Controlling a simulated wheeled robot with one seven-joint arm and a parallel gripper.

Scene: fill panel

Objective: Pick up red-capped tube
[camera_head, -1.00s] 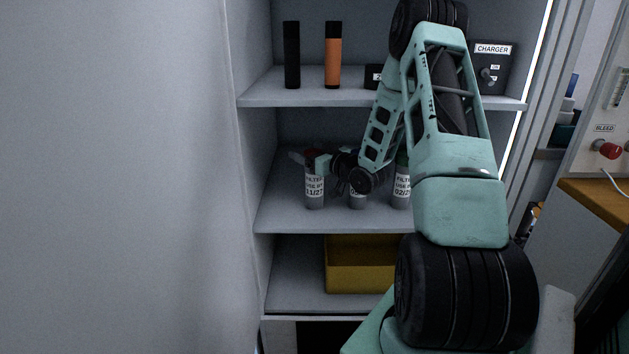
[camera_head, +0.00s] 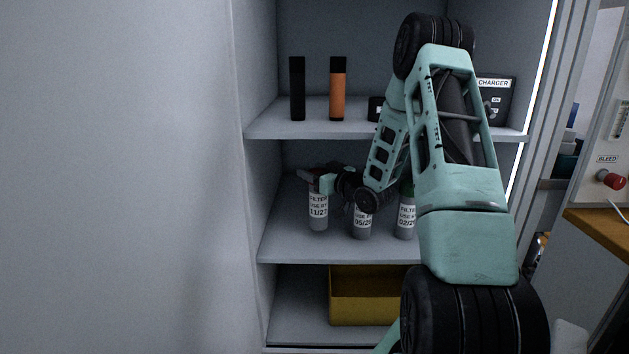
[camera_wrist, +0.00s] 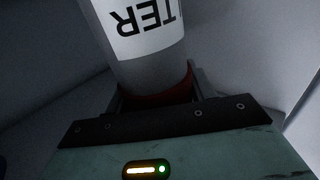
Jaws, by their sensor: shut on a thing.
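The red-capped tube (camera_head: 318,214) is the left one of three grey tubes in the cabinet's middle bay, labelled FILTER USE BY 11/27. It is upright, with its bottom a little higher than the others. My gripper (camera_head: 315,181) is shut around its top, and the red cap is partly hidden there. In the wrist view my gripper (camera_wrist: 155,92) has a finger on each side of the red cap (camera_wrist: 160,98), with the white label of the tube (camera_wrist: 143,28) above it.
A middle tube (camera_head: 362,220) and a green-capped right tube (camera_head: 407,218) stand close to the right, partly behind my arm. The upper shelf (camera_head: 285,128) carries a black and an orange cylinder and a charger. A yellow bin (camera_head: 365,300) sits below. The cabinet wall is close on the left.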

